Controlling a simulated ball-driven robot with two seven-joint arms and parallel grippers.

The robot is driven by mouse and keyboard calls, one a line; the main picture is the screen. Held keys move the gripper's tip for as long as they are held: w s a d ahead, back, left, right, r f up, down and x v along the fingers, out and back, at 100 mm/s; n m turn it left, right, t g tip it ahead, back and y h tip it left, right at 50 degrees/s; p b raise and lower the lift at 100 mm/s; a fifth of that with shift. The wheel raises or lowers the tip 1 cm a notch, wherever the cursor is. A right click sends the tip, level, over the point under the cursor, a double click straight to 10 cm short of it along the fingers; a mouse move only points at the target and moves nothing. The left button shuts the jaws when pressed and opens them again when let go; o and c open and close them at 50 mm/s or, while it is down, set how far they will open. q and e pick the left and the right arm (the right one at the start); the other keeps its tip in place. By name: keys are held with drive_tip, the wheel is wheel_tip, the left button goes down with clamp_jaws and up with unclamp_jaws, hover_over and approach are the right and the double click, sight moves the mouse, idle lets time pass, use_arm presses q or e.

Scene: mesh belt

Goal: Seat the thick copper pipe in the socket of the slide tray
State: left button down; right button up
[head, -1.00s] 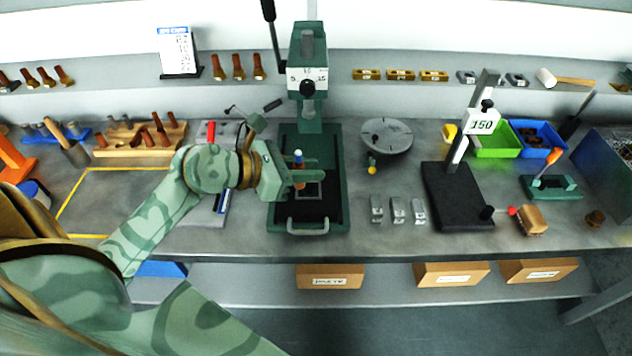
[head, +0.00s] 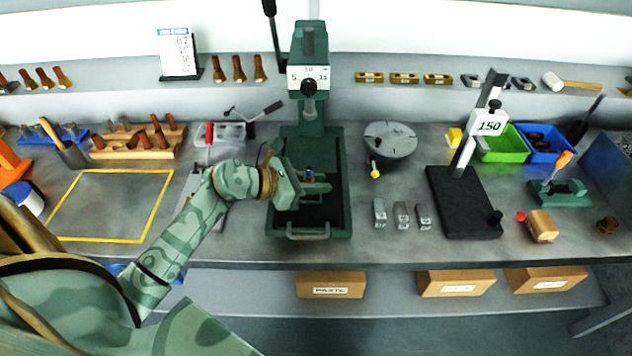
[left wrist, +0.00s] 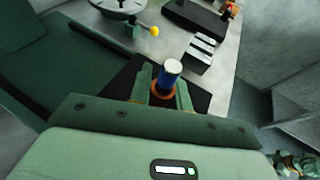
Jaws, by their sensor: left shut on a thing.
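The copper pipe (left wrist: 163,90) stands between the fingers of my left gripper (left wrist: 160,97) in the left wrist view. It has a blue upper part with a pale top and a copper ring below. In the head view only its blue upper end (head: 309,174) shows clearly. My left gripper (head: 314,184) is shut on it, low over the slide tray (head: 308,231) of the green press. The gripper hides the socket and the pipe's lower end, so I cannot tell whether the pipe is in the socket. My right gripper is not in view.
The press head (head: 308,75) stands above and behind the gripper. A round turntable (head: 390,138) and several metal blocks (head: 402,215) are to the right. A height stand (head: 463,200) is farther right. A yellow-outlined area (head: 110,205) at left is clear.

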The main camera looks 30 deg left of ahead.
use_arm(q)
drive_tip(key=c, duration=1.7)
unclamp_jaws()
drive_tip(key=shift+f, duration=0.15)
drive_tip(key=o, duration=0.4)
drive_tip(key=shift+r, duration=0.3)
drive_tip(key=v, duration=1.2)
drive_tip(key=shift+p, duration=0.35)
drive_tip(key=shift+f, duration=0.1)
